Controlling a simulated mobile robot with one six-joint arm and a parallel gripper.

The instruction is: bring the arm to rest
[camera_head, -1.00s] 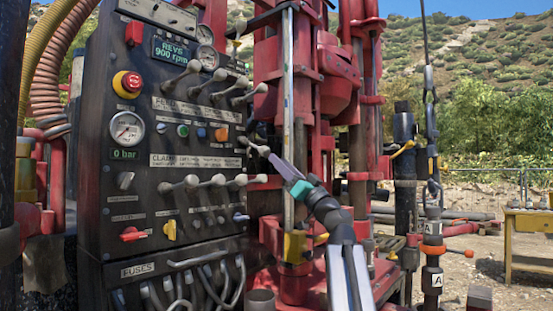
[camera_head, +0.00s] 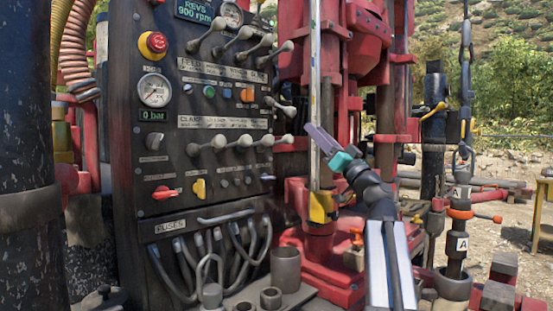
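My arm reaches up from the lower right in the head view. My gripper (camera_head: 320,138) has pale purple fingers and a teal part (camera_head: 341,160) behind them. It points up and left in front of the red drill rig (camera_head: 380,40). The fingers look apart from the levers, with a visible gap to the nearest lever knob (camera_head: 290,111). They overlap a vertical steel rod (camera_head: 314,80) in the picture; I cannot tell how far in front they are. I see nothing held, but the gap between the fingers is too small to make out.
The dark control panel (camera_head: 160,125) with several levers and a gauge (camera_head: 154,90) reading 0 bar stands at left. A dark post (camera_head: 25,110) fills the left edge. Metal cups (camera_head: 285,266) stand below the panel.

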